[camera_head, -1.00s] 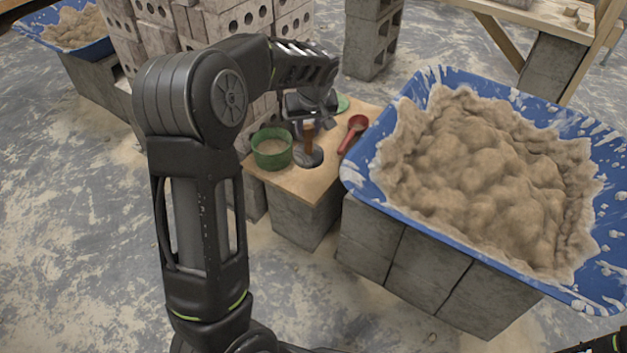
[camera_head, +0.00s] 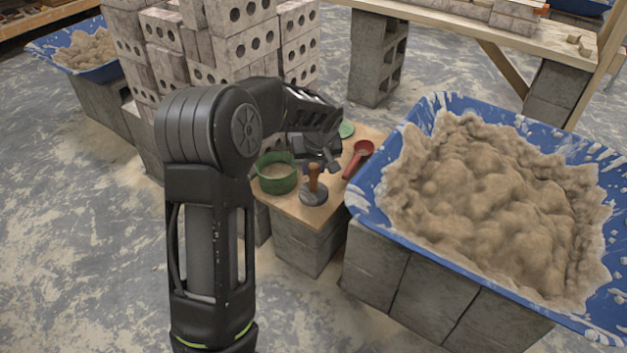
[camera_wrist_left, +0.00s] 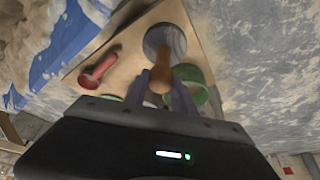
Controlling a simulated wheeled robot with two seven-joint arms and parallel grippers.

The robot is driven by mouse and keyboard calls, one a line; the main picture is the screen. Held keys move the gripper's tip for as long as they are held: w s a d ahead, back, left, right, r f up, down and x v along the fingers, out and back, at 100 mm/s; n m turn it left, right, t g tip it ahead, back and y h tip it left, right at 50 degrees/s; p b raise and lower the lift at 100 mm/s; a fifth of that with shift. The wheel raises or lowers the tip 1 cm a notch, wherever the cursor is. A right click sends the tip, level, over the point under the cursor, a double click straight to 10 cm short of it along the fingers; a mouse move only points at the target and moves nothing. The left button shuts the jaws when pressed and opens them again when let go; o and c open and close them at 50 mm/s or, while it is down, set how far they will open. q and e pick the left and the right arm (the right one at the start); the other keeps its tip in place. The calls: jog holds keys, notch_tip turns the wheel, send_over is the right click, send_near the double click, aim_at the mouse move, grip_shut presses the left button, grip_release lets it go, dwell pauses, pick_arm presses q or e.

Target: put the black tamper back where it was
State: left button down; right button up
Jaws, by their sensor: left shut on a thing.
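The tamper (camera_head: 314,194), with a brown wooden handle and a dark round base, is upright at the near part of a small wooden board (camera_head: 294,208). I cannot tell whether the base touches the board. My right gripper is not in view.
A green tub (camera_head: 276,174) stands left of the tamper, and a red scoop (camera_head: 358,157) lies to its right. A blue mortar tub (camera_head: 365,205) on blocks stands close on the right. Stacked bricks (camera_head: 240,45) rise behind my arm.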

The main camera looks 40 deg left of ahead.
aim_at(314, 178)
pick_arm(q)
jog(key=shift+f+b, duration=0.65)
jog(key=shift+f, duration=1.65)
jog(key=shift+f, duration=0.15)
jog(key=c, duration=1.1)
grip_release()
jog(key=shift+o, duration=0.2)
jog(key=shift+d+r, duration=0.1)
jog(key=shift+r, duration=0.35)
jog(key=p+v, duration=0.3)
jog(key=v, duration=0.8)
jog(key=shift+r, duration=0.2)
jog(key=shift+s, duration=0.1)
